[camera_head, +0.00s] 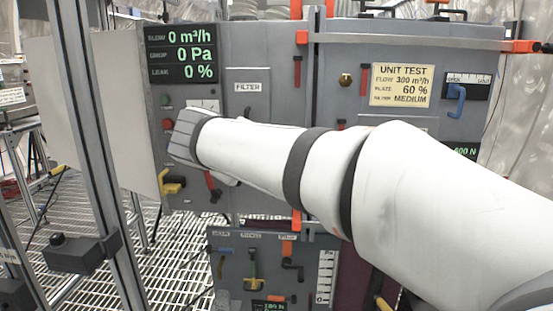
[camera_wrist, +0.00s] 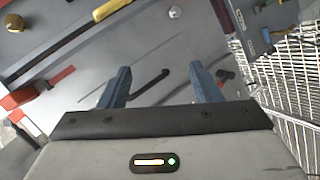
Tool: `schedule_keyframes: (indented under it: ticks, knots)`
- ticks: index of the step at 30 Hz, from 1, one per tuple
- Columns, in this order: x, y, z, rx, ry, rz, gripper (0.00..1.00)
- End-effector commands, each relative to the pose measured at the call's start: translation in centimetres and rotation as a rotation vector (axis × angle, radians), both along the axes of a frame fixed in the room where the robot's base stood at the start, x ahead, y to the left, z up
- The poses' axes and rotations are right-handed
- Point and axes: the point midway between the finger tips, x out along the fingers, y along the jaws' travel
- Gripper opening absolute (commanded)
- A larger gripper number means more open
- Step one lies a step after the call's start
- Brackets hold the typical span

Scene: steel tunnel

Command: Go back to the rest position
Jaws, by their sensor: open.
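My gripper (camera_wrist: 160,85) shows in the wrist view with its two blue-grey fingers apart and nothing between them. Beyond the fingers lies a grey panel face (camera_wrist: 70,40) with a dark bar-shaped handle (camera_wrist: 150,86), seen behind the gap. I cannot tell how far the fingers are from it. In the head view my white arm reaches from the lower right toward the grey test unit (camera_head: 240,60), and its grey end is in front of the panel's left part. The fingers are hidden there.
The unit carries a display (camera_head: 182,53) reading 0 m³/h, 0 Pa, 0 %, a UNIT TEST card (camera_head: 401,85) and a blue handle (camera_head: 457,98). A yellow handle (camera_head: 172,182) is low left. A lower panel (camera_head: 232,285) stands below. A metal post (camera_head: 90,130) rises at left over grating.

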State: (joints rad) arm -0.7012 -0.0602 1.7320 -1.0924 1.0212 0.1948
Motion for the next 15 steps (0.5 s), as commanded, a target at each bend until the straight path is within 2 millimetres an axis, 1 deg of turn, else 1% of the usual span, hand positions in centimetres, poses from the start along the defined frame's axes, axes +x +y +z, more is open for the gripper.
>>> schedule_keyframes:
  ticks: [1, 3, 6, 8, 9, 11, 12, 14, 15]
  knots:
    - [-0.5, -2.6, 1.6, 0.028, 0.052, -0.044, 0.58]
    - [-1.6, -5.6, 1.1, 0.074, 0.130, -0.097, 0.58]
    - [-3.7, -9.4, 0.5, 0.149, 0.234, -0.176, 0.58]
    - [-5.2, -11.4, 0.2, 0.199, 0.291, -0.223, 0.58]
    - [-6.3, -12.6, 0.1, 0.236, 0.327, -0.255, 0.58]
    - [-8.0, -14.3, -0.1, 0.292, 0.378, -0.305, 0.58]
    - [-9.2, -15.3, -0.2, 0.333, 0.411, -0.338, 0.58]
    - [-11.1, -16.6, -0.3, 0.394, 0.456, -0.389, 0.58]
    - [-12.4, -17.3, -0.3, 0.439, 0.484, -0.423, 0.58]
